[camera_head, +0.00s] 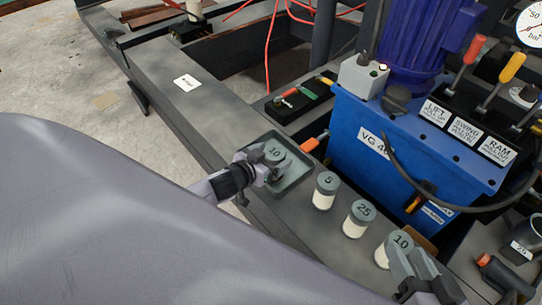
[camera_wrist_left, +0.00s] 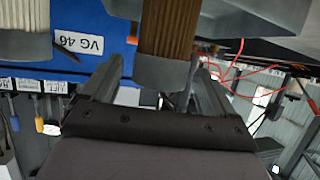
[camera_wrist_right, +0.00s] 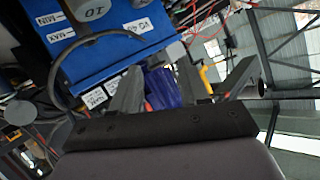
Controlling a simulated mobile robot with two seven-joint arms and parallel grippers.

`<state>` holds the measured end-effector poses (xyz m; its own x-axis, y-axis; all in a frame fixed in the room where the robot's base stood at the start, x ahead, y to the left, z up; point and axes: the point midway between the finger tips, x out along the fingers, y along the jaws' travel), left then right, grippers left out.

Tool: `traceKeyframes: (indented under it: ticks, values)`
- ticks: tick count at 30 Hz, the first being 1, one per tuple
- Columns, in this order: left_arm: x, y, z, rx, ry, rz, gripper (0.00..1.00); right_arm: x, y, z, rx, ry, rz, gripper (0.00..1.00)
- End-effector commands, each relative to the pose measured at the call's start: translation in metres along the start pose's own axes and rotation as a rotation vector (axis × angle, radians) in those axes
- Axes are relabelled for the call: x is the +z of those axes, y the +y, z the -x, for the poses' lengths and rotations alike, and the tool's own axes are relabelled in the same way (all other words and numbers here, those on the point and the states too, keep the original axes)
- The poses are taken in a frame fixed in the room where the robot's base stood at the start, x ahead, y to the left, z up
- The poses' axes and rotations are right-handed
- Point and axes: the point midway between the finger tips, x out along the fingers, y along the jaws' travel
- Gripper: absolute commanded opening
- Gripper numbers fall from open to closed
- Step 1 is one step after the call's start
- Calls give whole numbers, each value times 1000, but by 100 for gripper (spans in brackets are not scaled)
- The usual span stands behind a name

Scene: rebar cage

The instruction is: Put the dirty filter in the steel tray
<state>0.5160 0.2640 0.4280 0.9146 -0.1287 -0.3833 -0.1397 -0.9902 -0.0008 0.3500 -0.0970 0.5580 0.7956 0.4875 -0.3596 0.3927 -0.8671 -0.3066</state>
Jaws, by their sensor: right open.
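The dirty filter (camera_head: 275,151) has a grey cap marked 10. In the left wrist view its pleated body (camera_wrist_left: 169,25) is brown. In the head view it appears upright over or in the shallow grey tray (camera_head: 297,180); whether it touches the tray floor is unclear. My left gripper (camera_head: 270,168) is at the filter's cap, with a finger on each side. A gap shows beside the cap in the left wrist view, and I cannot tell if the fingers press on it. My right gripper (camera_head: 422,275) is open and empty, in front of another filter (camera_head: 393,250) marked 10.
Pale filters marked 5 (camera_head: 326,191) and 25 (camera_head: 359,219) stand on the dark beam right of the tray. A blue power unit (camera_head: 365,125) with a black hose stands behind them. My left arm covers much of the lower left.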

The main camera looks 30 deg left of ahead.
Motion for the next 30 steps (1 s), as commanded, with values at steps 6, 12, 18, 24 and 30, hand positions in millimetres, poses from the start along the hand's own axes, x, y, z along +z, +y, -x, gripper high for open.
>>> traceKeyframes:
  ticks: [6, 12, 18, 24, 30]
  values:
    - [0, 0, 0, 0, 0, 0, 87, 0, 0, 0, 0, 0, 0, 45]
    - [-4, 0, 9, 1, -2, 2, 87, -6, 0, 2, 11, 1, 16, 45]
    - [-5, 0, 39, 1, -3, 2, 87, -10, 6, 10, 53, -9, 54, 45]
    - [-4, 0, 73, 0, -4, 3, 87, -7, 12, 17, 97, -36, 93, 45]
    - [-4, 0, 102, 0, -2, 2, 87, -12, 18, 24, 131, -43, 134, 45]
